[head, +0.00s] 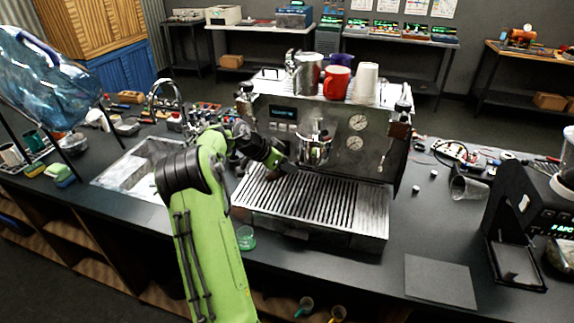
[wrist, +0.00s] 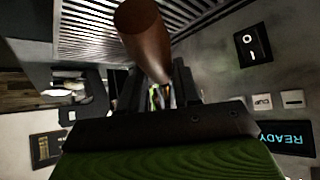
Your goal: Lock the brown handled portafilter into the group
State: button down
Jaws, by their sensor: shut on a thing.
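The brown handle of the portafilter (wrist: 146,42) shows in the wrist view, its thick end toward the top and its narrow end between the fingers. My gripper (wrist: 157,88) is shut on that narrow end. In the head view my gripper (head: 284,165) is at the front of the espresso machine (head: 290,118), just left of the chrome group (head: 315,148) and above the drip tray (head: 320,208). The portafilter's basket is not clear in either view, so I cannot tell whether it touches or sits in the group.
A red mug (head: 337,83), a metal jug (head: 307,73) and white cups (head: 367,82) stand on the machine. A sink (head: 140,160) is at left. A glass (head: 467,188) and a black grinder (head: 525,220) are at right. A grey mat (head: 440,282) lies clear in front.

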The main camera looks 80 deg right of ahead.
jog(key=shift+b, duration=0.35)
jog(key=shift+s+a+n+h+b, duration=0.2)
jog(key=shift+s+n+h+b, duration=0.15)
jog(key=shift+b, duration=0.75)
jog(key=shift+s+a+n+t+b, duration=0.2)
jog(key=shift+n+t+b, duration=0.2)
jog(key=shift+b, duration=0.3)
jog(key=n+t+h+b, duration=0.1)
jog(key=b, duration=0.2)
jog(key=shift+s+a, duration=0.4)
jog(key=shift+s+n, duration=0.1)
jog(key=shift+n, duration=0.15)
